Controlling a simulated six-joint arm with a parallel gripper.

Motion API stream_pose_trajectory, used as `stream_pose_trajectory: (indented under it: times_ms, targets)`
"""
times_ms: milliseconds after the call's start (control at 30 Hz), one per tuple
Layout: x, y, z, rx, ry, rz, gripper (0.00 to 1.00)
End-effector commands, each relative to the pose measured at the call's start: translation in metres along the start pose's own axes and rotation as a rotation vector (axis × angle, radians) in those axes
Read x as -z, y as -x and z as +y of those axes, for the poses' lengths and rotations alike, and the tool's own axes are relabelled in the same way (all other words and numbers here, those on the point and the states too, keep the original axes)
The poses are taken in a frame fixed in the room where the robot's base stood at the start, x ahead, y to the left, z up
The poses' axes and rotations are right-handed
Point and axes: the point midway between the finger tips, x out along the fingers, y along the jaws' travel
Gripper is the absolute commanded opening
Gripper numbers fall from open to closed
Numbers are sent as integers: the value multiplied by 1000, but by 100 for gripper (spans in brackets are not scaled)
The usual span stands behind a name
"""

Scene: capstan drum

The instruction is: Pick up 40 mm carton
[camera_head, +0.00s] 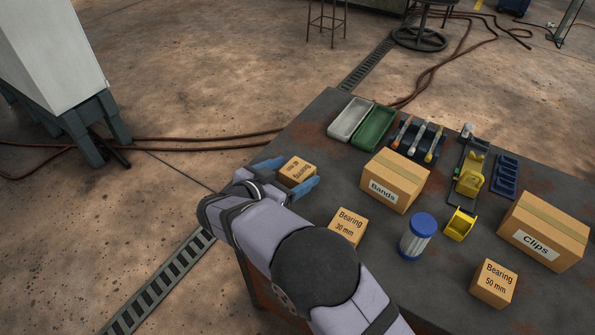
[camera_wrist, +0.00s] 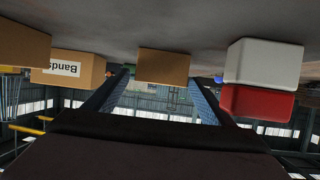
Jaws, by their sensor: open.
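A small brown carton (camera_head: 297,172) sits on the table near its left edge; its label reads "Bearing", and the size is too small to read. My gripper (camera_head: 290,175) is open, with one blue finger on each side of this carton. In the wrist view the carton (camera_wrist: 163,66) shows between the two fingers (camera_wrist: 159,80), with visible gaps at its sides, so it does not look gripped. A "Bearing 30 mm" carton (camera_head: 347,228) stands to the right, nearer the front. A "Bearing 50 mm" carton (camera_head: 494,283) stands at the front right.
A "Bands" box (camera_head: 394,182) stands right of the gripper. White (camera_head: 350,118) and green (camera_head: 375,127) trays lie behind. A blue-capped jar (camera_head: 417,238), a yellow part (camera_head: 459,225), a tool rack (camera_head: 420,139) and a "Clips" box (camera_head: 543,233) crowd the right. The wrist view also shows a red container (camera_wrist: 258,103).

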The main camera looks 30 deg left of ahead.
Motion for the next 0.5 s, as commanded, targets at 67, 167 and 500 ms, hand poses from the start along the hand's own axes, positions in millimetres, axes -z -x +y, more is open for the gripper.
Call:
stream_pose_trajectory:
  times_ms: [67, 167, 500]
  targets:
    - [0, -3, 0, 0, 0, 0, 77]
    - [0, -4, 0, 0, 0, 0, 77]
    - [0, -3, 0, 0, -1, 0, 26]
